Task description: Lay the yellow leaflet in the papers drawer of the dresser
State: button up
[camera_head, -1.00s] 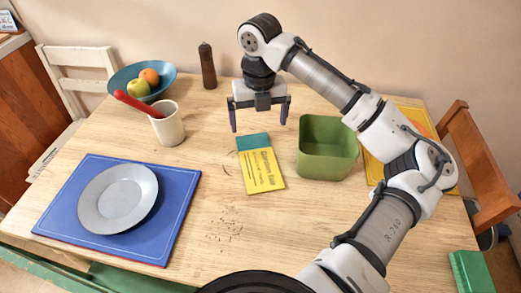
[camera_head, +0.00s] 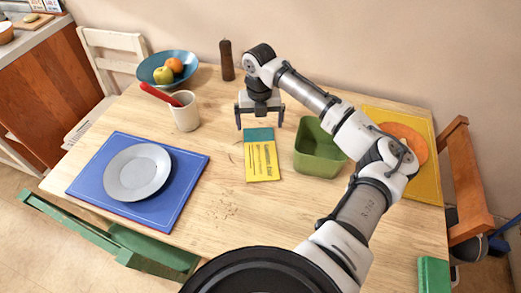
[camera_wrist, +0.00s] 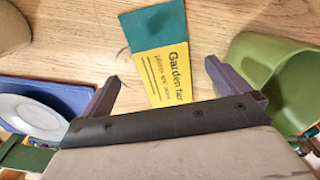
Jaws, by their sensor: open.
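The yellow leaflet (camera_head: 262,160) with a teal end lies flat on the wooden table, left of the green bin. It also shows in the wrist view (camera_wrist: 163,75), with "Garden fair" printed on it. My gripper (camera_head: 260,124) is open and empty above the table, near the leaflet's teal end. In the wrist view my gripper's two fingers (camera_wrist: 160,84) stand apart, with the leaflet showing beyond and between them. I cannot make out the dresser or its papers drawer in these frames.
A green bin (camera_head: 318,150) stands right of the leaflet. A white cup (camera_head: 185,115) with a red-handled utensil, a fruit bowl (camera_head: 150,70) and a brown mill (camera_head: 227,60) stand behind. A grey plate (camera_head: 136,170) lies on a blue mat (camera_head: 180,205). Chairs surround the table.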

aim_at(260, 144)
jog(key=shift+s+f+p, duration=0.15)
jog(key=shift+f+p, duration=0.5)
jog(key=shift+f, duration=1.3)
jog(key=shift+s+f+p, duration=0.15)
jog(key=shift+f+p, duration=0.5)
jog(key=shift+f, duration=1.3)
jog(key=c, duration=0.8)
jog(key=shift+o, duration=0.2)
jog(key=shift+r, duration=0.1)
notch_tip(260, 144, up, 18)
jog(key=b, duration=0.5)
jog(key=shift+r+b, duration=0.25)
jog(key=shift+b, duration=0.15)
